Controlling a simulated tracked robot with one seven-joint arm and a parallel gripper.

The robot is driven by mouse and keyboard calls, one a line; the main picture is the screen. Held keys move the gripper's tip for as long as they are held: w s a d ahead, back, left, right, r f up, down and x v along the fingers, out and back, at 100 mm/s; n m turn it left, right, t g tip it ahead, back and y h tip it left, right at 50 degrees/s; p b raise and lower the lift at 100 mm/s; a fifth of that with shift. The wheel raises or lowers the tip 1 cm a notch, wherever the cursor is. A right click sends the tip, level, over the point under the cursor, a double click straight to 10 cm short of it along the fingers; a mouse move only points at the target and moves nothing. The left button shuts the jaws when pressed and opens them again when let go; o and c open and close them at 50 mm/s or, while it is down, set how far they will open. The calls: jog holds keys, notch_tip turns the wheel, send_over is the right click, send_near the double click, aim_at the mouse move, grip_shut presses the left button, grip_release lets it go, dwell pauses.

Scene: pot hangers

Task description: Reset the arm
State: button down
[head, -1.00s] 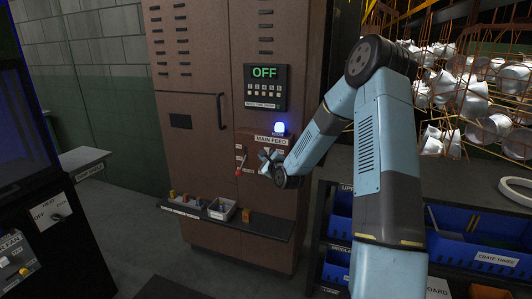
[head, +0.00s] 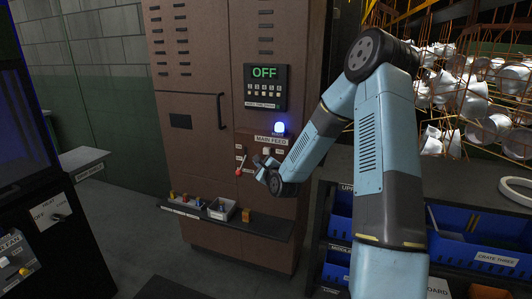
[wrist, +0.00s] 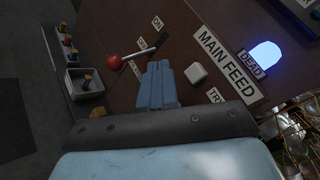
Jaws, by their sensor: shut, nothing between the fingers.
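My gripper (head: 265,161) is in front of the brown cabinet (head: 199,100), just right of the red-knobbed lever (head: 239,168) and below the MAIN FEED label (head: 270,141). In the wrist view my gripper (wrist: 159,72) is shut and empty, its fingers pressed together. The red lever knob (wrist: 115,62) shows to the left of the fingertips, apart from them. A pale square button (wrist: 195,74) is to their right. My arm crosses the right half of the head view, bent at the elbow.
A shelf (head: 268,224) with small coloured parts and a tray (head: 222,209) juts out below. Blue crates (head: 470,251) and hanging white pots (head: 495,124) are on the right.

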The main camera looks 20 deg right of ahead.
dwell(0.3)
jog(key=s+r+n+g+h, duration=0.3)
jog(key=s+r+n+g, duration=0.4)
jog(key=s+r+n, duration=0.9)
jog(key=s+r+n+g, duration=0.2)
jog(key=s+n, duration=0.2)
jog(key=s, duration=1)
jog(key=s+r+n+g, duration=0.2)
jog(key=s+n, duration=0.2)
jog(key=s, duration=1.1)
jog(key=shift+s+d+r, duration=0.3)
jog(key=shift+d+r, duration=0.05)
jog(key=shift+d, duration=0.05)
